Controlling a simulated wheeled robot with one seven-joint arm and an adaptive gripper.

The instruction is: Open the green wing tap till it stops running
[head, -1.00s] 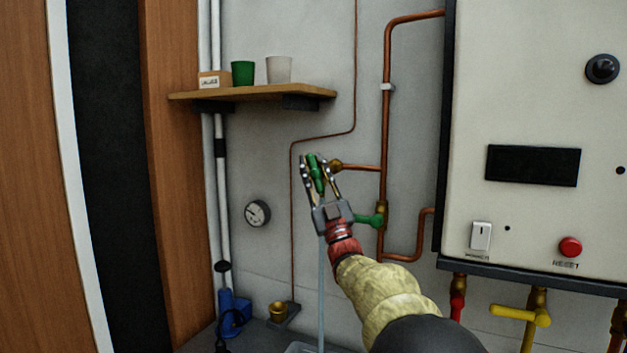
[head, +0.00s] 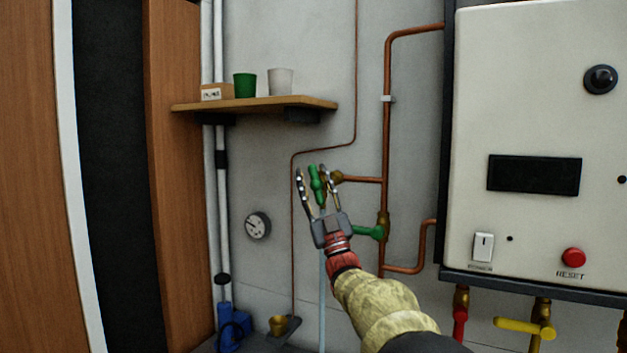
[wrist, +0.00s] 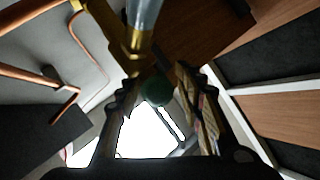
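The green wing tap (head: 316,184) has a brass body (head: 337,177) at the end of a short copper branch pipe. Its green wing stands nearly upright, tilted slightly. A pale blue stream of water (head: 322,290) runs straight down below it; it also shows in the wrist view (wrist: 145,14). My gripper (head: 313,170) is open, with one finger on each side of the green wing. The left finger is clear of it; I cannot tell if the right finger touches. The wrist view shows a round green end (wrist: 158,90) between the spread fingers.
A green lever (head: 368,232) on the copper riser is close right of my gripper. A pressure gauge (head: 257,225) is on the wall at left. A shelf (head: 255,104) with cups is above. The white boiler (head: 535,100) and red and yellow taps (head: 524,327) are at right.

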